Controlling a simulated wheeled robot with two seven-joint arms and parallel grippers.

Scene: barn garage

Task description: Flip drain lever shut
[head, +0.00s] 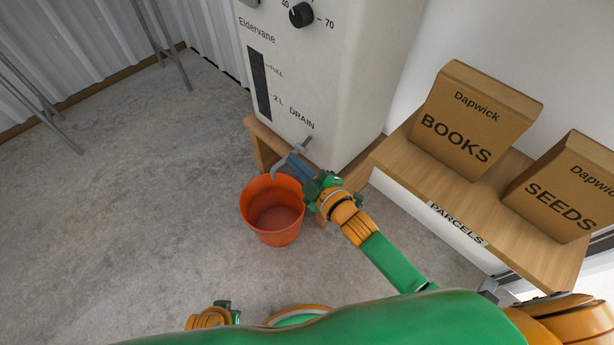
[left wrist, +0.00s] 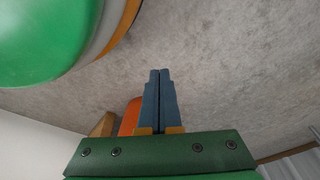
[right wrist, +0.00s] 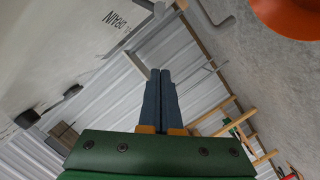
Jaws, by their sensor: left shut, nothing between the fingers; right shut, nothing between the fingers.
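The grey drain tap (head: 277,168) sticks out low on the front of the white tank, under the DRAIN label (head: 301,118). Its lever (head: 306,144) points up and to the right in the head view. My right gripper (head: 291,158) is shut and empty, with its blue fingertips right at the tap; I cannot tell whether they touch the lever. In the right wrist view the tap's bent spout (right wrist: 214,18) shows at the top, beyond the shut fingers (right wrist: 160,72). My left gripper (left wrist: 160,72) is shut and empty, low and away from the tank.
An orange bucket (head: 273,237) stands on the floor below the tap. The white tank (head: 330,90) rests on a wooden stand (head: 262,146). To the right, a wooden shelf (head: 405,170) holds a BOOKS box (head: 460,120) and a SEEDS box (head: 560,190).

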